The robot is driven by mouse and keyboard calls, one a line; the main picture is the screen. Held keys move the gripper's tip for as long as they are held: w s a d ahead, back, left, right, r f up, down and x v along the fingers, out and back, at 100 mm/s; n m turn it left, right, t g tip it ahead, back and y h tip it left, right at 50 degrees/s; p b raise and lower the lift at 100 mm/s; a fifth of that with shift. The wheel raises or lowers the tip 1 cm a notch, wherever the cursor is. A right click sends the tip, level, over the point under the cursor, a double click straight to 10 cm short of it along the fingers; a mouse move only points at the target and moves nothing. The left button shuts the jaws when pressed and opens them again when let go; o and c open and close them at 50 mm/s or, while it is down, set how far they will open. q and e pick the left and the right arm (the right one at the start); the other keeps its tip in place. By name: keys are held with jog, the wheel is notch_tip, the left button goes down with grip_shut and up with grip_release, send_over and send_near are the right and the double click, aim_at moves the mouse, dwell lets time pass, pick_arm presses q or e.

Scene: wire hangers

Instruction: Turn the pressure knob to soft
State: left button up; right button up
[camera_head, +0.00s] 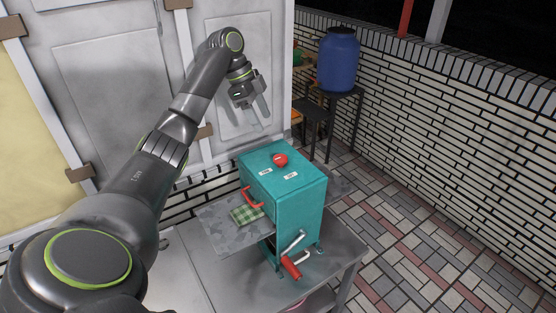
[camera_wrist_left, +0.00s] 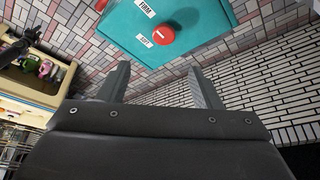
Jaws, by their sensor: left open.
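A teal machine box (camera_head: 300,207) stands on a metal table. The round red pressure knob (camera_head: 280,160) sits on its top face, near the back edge, with two white labels in front of it. The wrist view shows the knob (camera_wrist_left: 161,36) with a small white mark on it. There the labels FIRM (camera_wrist_left: 145,8) and SOFT (camera_wrist_left: 145,41) lie to its left. My left gripper (camera_head: 261,120) is open and empty, above and behind the box, pointing downward. It is apart from the knob, which appears beyond and between the fingertips in the wrist view. My right gripper is not visible.
The box has a red front handle (camera_head: 252,198) and a side crank with a red grip (camera_head: 291,268). A green checked cloth (camera_head: 246,214) lies before it on the table (camera_head: 340,267). A pale panelled wall rises behind my arm. A blue barrel (camera_head: 338,60) stands farther back.

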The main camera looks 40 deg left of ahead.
pick_arm(q)
jog(key=b, duration=0.4)
send_near(280, 157)
jog(key=f, duration=0.1)
jog(key=shift+b+x, duration=0.8)
jog(key=shift+x, duration=0.3)
jog(key=p+x, duration=0.1)
jog(key=x, duration=0.2)
jog(key=shift+w+d+f, duration=0.1)
jog(key=shift+d+f, duration=0.45)
jog(key=shift+f, duration=0.3)
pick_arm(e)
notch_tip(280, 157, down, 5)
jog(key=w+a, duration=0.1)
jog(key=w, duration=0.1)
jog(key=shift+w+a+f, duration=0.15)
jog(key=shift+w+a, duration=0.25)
pick_arm(q)
jog(key=shift+c, duration=0.5)
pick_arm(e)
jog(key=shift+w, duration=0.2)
